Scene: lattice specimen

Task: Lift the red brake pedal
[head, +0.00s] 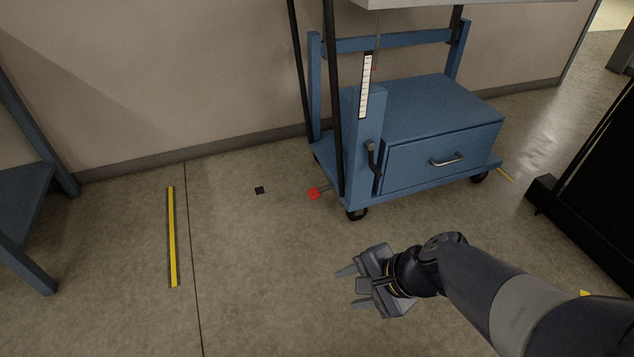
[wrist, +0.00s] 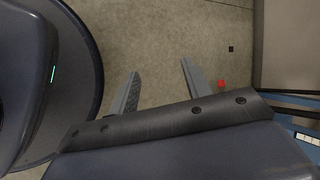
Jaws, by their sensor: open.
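The red brake pedal (head: 314,193) is a small red pad low at the left front corner of the blue cart (head: 440,100), close to the floor on a short thin lever. It also shows in the wrist view (wrist: 221,84), small, just right of the right finger. My gripper (head: 345,287) is open and empty. In the head view it is in front of the cart, below and to the right of the pedal, clearly apart from it. In the wrist view its two fingers (wrist: 160,80) stand apart with bare floor beyond them.
The cart has a drawer with a handle (head: 447,160), a black lever (head: 373,160) and casters (head: 356,213). A small black square (head: 259,190) and a yellow strip (head: 172,235) lie on the floor. A blue frame stands at left, a dark object (head: 590,190) at right. Floor left of my gripper is clear.

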